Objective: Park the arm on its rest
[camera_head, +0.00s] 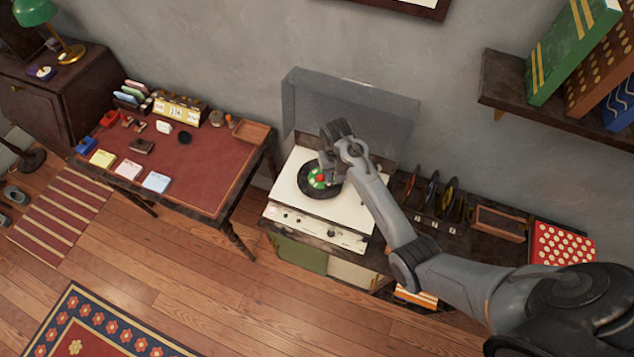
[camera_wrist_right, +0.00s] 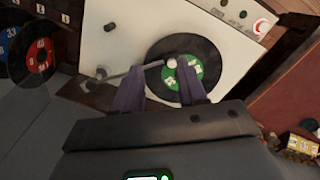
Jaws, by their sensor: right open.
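The cream record player (camera_head: 298,215) stands on the dark cabinet with its grey lid (camera_head: 350,108) raised. A black record (camera_head: 307,190) with a green label lies on it. The record also shows in the right wrist view (camera_wrist_right: 207,51). There, a thin grey tonearm (camera_wrist_right: 121,75) reaches from the left towards the record, near the white spot beside the label. My right gripper (camera_wrist_right: 158,65) is open above the record, its fingers apart near the tonearm's end. I cannot tell whether they touch it. The arm rest is not clearly visible. My left gripper is not in view.
Upright records (camera_head: 432,193) and an empty wooden tray (camera_head: 498,224) are right of the player. A red dotted box (camera_head: 563,243) lies further right. A desk (camera_head: 215,168) with cards and small items is at left. A bookshelf (camera_head: 540,108) hangs at upper right.

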